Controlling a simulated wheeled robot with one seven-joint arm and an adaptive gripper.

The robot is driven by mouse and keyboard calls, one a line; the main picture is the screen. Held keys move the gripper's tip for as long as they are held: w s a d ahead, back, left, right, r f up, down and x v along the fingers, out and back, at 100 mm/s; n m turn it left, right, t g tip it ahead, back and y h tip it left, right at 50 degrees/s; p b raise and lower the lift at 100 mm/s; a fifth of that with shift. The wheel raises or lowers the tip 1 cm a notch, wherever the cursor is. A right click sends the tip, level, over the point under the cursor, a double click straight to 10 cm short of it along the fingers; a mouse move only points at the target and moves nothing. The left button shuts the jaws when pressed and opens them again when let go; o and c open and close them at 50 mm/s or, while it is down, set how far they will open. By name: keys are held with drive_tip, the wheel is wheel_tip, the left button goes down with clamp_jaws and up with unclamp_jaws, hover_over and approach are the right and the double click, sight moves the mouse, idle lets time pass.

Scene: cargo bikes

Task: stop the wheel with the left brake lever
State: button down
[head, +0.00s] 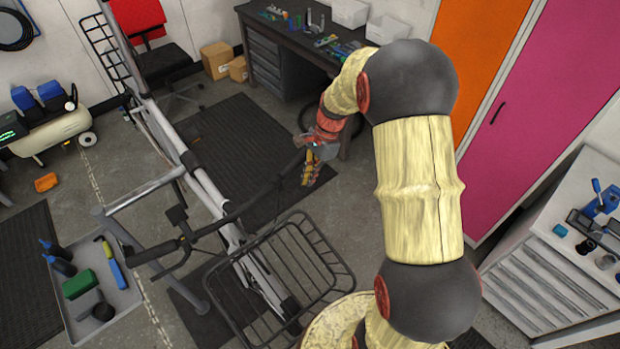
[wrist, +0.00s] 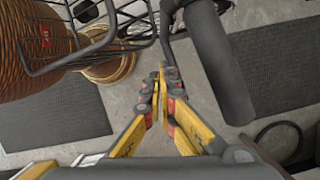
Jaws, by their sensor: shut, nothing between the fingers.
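The bike's handlebar (head: 222,226) runs across the middle of the head view. Its far-right end is close to my gripper (head: 310,168). In the wrist view a thick black handlebar grip (wrist: 215,62) lies just right of my gripper (wrist: 161,72). A thin dark curved piece, apparently the brake lever (wrist: 164,38), runs beside the grip and down towards the fingertips. My yellow fingers are shut together with nothing between them. I cannot tell whether they touch the lever. The wheel cannot be clearly made out.
A black wire front rack (head: 280,275) sits below the handlebar. A grey tray (head: 92,300) with tools is at left, a workbench (head: 290,40) behind. A tool cabinet (head: 550,270) stands right. Floor beside the bike is mostly open.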

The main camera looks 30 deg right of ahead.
drive_tip(key=shift+r, duration=0.1)
wheel_tip(320, 180, up, 14)
drive_tip(key=p, duration=0.1)
drive_tip(key=shift+s+p, duration=0.25)
drive_tip(key=shift+p, duration=0.05)
idle(0.4)
drive_tip(key=shift+d, duration=0.1)
idle(0.8)
drive_tip(key=s+a+f+n+t+h+b, duration=0.1)
drive_tip(key=s+a+f+n+t+b, duration=0.1)
drive_tip(key=s+a+f+n+b, duration=0.2)
drive_tip(key=s+a+f+n+t+h+b, duration=0.1)
drive_tip(key=s+a+f+n+b, duration=0.2)
drive_tip(key=s+n+b, duration=0.5)
drive_tip(key=s+a+f+n+t+h+b, duration=0.1)
drive_tip(key=s+a+f+n+b, duration=0.3)
drive_tip(key=s+b, duration=0.6)
drive_tip(key=shift+a+f+n+t+b, duration=0.3)
drive_tip(key=shift+a+n+t+b, duration=0.55)
drive_tip(key=shift+n, duration=0.15)
